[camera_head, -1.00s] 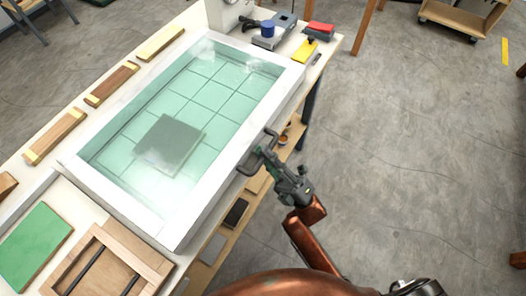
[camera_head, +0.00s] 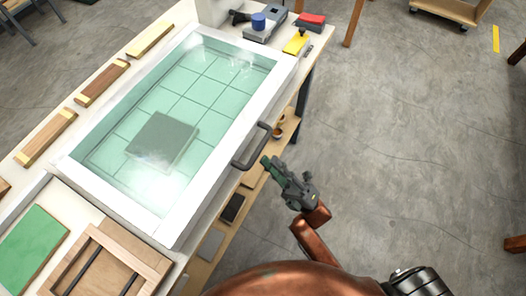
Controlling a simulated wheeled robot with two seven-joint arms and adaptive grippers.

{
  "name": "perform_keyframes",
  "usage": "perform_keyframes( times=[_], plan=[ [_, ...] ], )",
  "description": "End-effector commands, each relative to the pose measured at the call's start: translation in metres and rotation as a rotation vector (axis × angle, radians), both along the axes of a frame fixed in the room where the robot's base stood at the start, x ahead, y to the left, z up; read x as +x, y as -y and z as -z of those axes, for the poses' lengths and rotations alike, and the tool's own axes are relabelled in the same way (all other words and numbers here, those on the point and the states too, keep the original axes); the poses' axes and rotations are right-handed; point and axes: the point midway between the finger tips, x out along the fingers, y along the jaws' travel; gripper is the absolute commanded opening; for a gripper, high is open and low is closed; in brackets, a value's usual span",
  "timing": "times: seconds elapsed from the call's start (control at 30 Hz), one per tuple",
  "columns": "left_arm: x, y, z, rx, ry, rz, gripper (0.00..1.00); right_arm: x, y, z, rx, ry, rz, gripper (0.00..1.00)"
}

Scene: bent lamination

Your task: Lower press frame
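The white press frame (camera_head: 205,185) lies flat, or nearly so, over the press bed on the bench, with a clear greenish panel (camera_head: 200,80) showing a grid. A grey square sheet (camera_head: 163,141) shows through the panel. A dark bar handle (camera_head: 253,147) sticks out from the frame's right side. My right gripper (camera_head: 271,166) is just right of and below the handle, with a small gap, and holds nothing that I can see. Its finger opening is too small to judge. My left gripper is not in view.
Wood blocks (camera_head: 103,83) line the bench's left edge. A green board (camera_head: 32,248) and a wooden frame (camera_head: 100,265) lie at the near end. Open floor (camera_head: 400,150) lies to the right.

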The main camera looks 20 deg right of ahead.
Motion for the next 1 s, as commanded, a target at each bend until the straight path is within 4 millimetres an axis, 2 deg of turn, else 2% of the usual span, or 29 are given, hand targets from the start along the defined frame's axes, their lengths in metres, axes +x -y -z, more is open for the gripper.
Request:
perform_keyframes(
  times=[0.1, 0.33, 1.0],
  plan=[
    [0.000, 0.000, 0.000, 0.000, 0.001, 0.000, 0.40, -0.012, 0.010, 0.019, -0.001, -0.004, 0.001, 0.18],
    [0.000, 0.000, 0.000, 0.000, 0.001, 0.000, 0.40, -0.027, 0.023, 0.040, 0.000, 0.000, 0.000, 0.18],
    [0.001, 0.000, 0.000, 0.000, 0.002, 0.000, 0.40, -0.030, 0.025, 0.043, 0.001, 0.002, -0.001, 0.18]
  ],
)
